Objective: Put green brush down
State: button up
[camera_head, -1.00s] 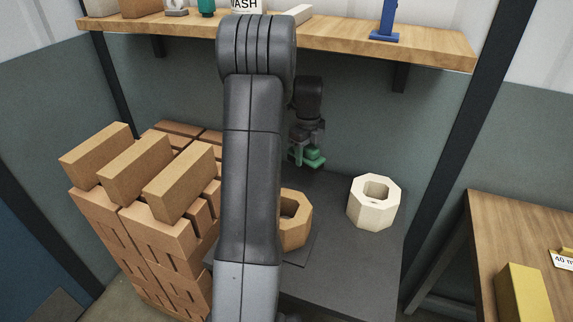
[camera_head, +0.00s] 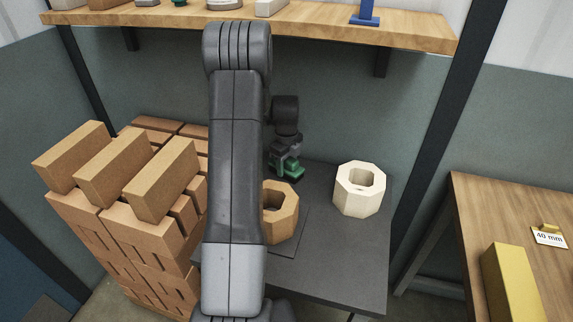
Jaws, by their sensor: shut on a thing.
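The green brush (camera_head: 289,174) is at the back part of the dark grey table (camera_head: 343,262), behind the tan octagonal block. My gripper (camera_head: 286,164) is shut on it, pointing down from above. The brush is at or just above the table top; I cannot tell whether it touches. My own arm hides part of the table's left side, and the gripper covers part of the brush.
A tan hollow octagonal block (camera_head: 284,222) stands in front of the brush, and a cream one (camera_head: 359,189) to the right. Stacked bricks (camera_head: 125,205) stand at left. A wooden shelf (camera_head: 300,33) runs above. A wooden bench (camera_head: 490,225) is at right.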

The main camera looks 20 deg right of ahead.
jog(key=o, duration=1.1)
jog(key=shift+f, duration=0.1)
notch_tip(320, 180, up, 12)
jog(key=shift+r, duration=0.2)
jog(key=shift+f, duration=0.1)
notch_tip(320, 180, down, 13)
jog(key=shift+r, duration=0.1)
notch_tip(320, 180, up, 3)
jog(key=shift+r, duration=0.75)
